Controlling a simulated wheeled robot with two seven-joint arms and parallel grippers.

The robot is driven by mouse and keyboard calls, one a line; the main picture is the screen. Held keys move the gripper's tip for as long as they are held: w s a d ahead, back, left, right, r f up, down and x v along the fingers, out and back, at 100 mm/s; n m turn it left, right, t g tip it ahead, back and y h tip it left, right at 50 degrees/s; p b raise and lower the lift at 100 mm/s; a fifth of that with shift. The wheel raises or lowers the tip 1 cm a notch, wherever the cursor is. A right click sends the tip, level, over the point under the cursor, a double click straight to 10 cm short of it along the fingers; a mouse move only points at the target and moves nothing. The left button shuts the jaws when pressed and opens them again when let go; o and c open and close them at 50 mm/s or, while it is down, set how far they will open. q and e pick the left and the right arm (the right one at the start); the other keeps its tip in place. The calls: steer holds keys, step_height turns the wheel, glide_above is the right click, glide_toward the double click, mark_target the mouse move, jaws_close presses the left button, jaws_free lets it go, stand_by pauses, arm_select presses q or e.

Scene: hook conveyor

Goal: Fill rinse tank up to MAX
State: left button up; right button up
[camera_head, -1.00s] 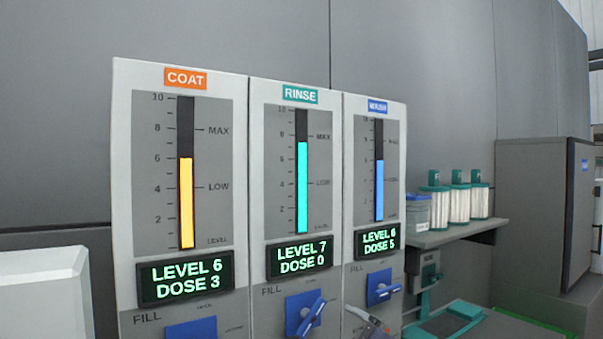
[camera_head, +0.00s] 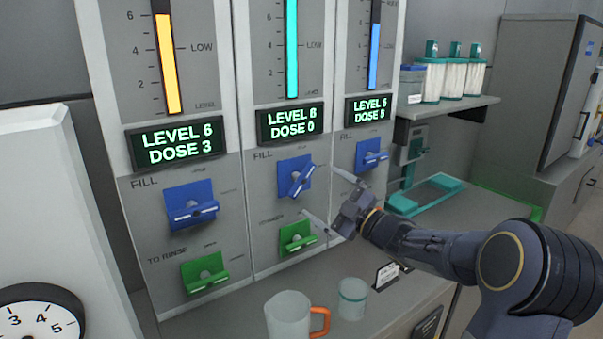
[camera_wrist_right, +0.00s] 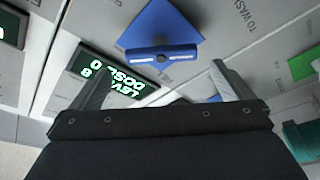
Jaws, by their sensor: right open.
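The rinse column is the middle panel. Its cyan gauge bar (camera_head: 291,50) runs out of the top of the head view, so the MAX mark is hidden. Its display (camera_head: 290,123) reads LEVEL 8, DOSE 0. The blue rinse FILL valve (camera_head: 295,176) has its handle turned to a slant; it also shows in the right wrist view (camera_wrist_right: 160,38). My right gripper (camera_head: 320,191) is open and empty, just right of and below this valve, apart from it. In the wrist view its fingers (camera_wrist_right: 163,78) point toward the valve. My left gripper is not in view.
Green valves sit below, under the coat (camera_head: 205,272) and rinse (camera_head: 297,237) columns. A mug (camera_head: 287,315) and a jar (camera_head: 352,298) stand on the counter. A dial (camera_head: 38,318) shows at lower left.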

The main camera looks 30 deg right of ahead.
mark_target(305, 182)
steer(key=shift+n+y, duration=0.4)
steer(key=shift+y, duration=0.2)
steer(key=p+x, duration=0.1)
steer(key=x, duration=0.6)
steer(key=shift+w, duration=0.35)
steer(key=shift+c, duration=0.3)
